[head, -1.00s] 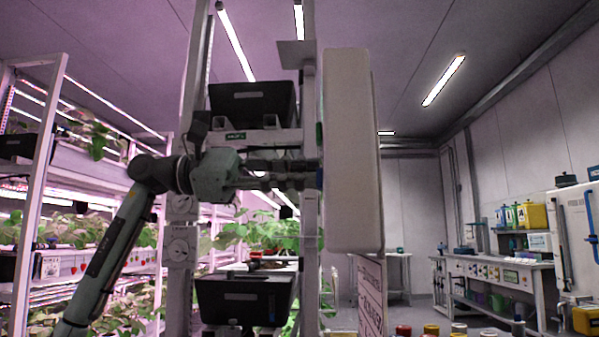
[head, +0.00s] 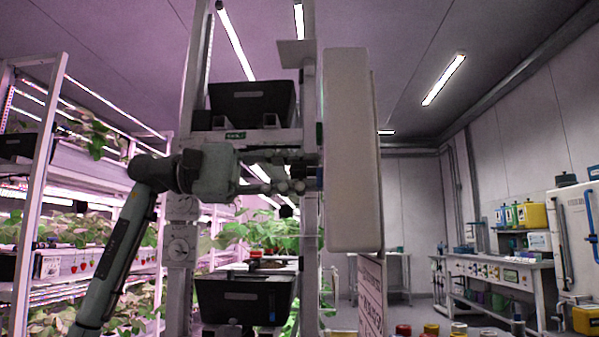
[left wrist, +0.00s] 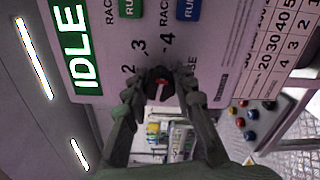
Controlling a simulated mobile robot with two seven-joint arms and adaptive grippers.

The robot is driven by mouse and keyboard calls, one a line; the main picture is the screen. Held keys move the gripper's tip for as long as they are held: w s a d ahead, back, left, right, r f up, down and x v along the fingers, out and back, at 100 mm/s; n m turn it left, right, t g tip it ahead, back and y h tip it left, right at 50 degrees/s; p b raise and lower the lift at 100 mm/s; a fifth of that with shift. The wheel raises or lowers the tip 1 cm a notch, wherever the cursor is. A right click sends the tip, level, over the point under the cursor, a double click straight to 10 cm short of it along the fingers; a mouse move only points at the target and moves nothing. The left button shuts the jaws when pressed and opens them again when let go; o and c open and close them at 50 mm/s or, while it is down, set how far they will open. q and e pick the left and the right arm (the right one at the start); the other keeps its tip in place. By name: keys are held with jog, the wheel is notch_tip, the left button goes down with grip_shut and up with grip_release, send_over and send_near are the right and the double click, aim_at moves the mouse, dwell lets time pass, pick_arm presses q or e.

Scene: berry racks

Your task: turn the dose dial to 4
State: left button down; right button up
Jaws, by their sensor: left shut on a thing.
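The dose dial (left wrist: 160,83) is a small dark knob with a red and white mark, low on the white control panel (left wrist: 205,60). The numbers 2, 3 and 4 are printed around it. I cannot tell for sure which number its mark points at. My left gripper (left wrist: 162,97) has one finger on each side of the dial and is shut on it. In the head view my left gripper (head: 305,171) reaches the left side of the pale box (head: 350,150); the panel face and dial are hidden there. My right gripper is not in view.
A white upright frame (head: 310,250) stands beside the box, with black crates (head: 245,300) on it. Plant racks (head: 40,180) fill the left. A workbench (head: 500,262) stands at the right. Several coloured knobs or caps (left wrist: 250,115) show beside the panel in the wrist view.

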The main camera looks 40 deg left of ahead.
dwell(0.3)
pick_arm(q)
jog(key=c, duration=1.2)
grip_release()
jog(key=v, duration=1.2)
